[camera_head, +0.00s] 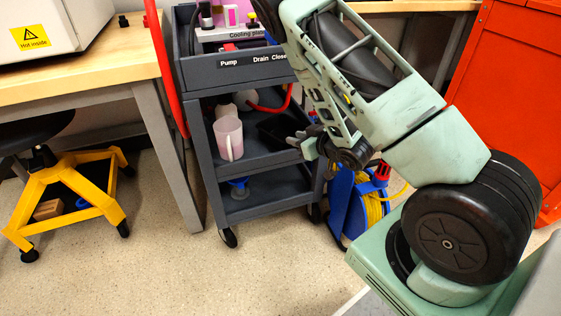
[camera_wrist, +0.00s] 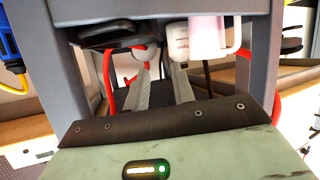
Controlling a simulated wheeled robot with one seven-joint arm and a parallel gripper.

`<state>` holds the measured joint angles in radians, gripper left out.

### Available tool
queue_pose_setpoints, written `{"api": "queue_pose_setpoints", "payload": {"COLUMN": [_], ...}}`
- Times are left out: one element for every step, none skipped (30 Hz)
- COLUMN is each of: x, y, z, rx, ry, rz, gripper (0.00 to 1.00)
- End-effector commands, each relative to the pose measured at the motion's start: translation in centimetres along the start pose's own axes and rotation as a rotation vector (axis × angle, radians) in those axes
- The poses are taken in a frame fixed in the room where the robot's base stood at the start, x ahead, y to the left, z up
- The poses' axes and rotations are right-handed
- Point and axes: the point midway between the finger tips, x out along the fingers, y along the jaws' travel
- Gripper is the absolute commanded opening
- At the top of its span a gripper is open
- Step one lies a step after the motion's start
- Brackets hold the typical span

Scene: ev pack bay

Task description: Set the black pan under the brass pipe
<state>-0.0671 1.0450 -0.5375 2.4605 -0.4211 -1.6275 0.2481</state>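A flat black thing that looks like the black pan (camera_head: 278,129) lies on the middle shelf of the grey cart, at its right side. It also shows at the upper left of the wrist view (camera_wrist: 105,34), seen edge-on. My gripper (camera_head: 298,137) is at the right side of that shelf, close to the pan. In the wrist view its fingers (camera_wrist: 160,72) stand apart with nothing visibly held between them. I cannot tell whether a finger touches the pan. I cannot make out the brass pipe in either view.
A pale pink mug (camera_head: 229,138) stands left of the pan on the grey cart (camera_head: 255,160). A red hose (camera_head: 272,106) curves above the shelf. A blue cable reel (camera_head: 350,205) stands right of the cart. A yellow stool base (camera_head: 75,190) is at left. The front floor is clear.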

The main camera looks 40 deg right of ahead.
Motion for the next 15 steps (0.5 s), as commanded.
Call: {"api": "queue_pose_setpoints", "payload": {"x": [0.5, 0.8, 1.2, 1.5, 1.7, 1.8, 1.7, 1.5, 1.1, 0.6, 0.1, -0.9, -1.8, -2.8, -4.2], "y": [-1.1, -1.8, -2.9, -3.9, -5.0, -6.6, -8.0, -9.3, -11.1, -12.5, -13.9, -15.8, -17.2, -18.7, -20.5], "z": [-0.7, -1.0, -1.5, -1.9, -2.3, -2.8, -3.2, -3.6, -4.0, -4.4, -4.7, -5.2, -5.5, -5.9, -6.3], "rx": [0.006, 0.011, 0.019, 0.024, 0.029, 0.035, 0.038, 0.040, 0.039, 0.038, 0.035, 0.026, 0.019, 0.009, -0.009], "ry": [-0.018, -0.038, -0.072, -0.101, -0.132, -0.178, -0.214, -0.250, -0.300, -0.339, -0.377, -0.430, -0.469, -0.509, -0.561], "rz": [-0.002, 0.000, 0.001, -0.001, -0.005, -0.012, -0.020, -0.030, -0.046, -0.061, -0.077, -0.101, -0.120, -0.140, -0.169], "gripper": [0.25, 0.25, 0.25, 0.25, 0.25, 0.25, 0.25, 0.25, 0.25, 0.25, 0.25, 0.25, 0.25, 0.25, 0.25]}}
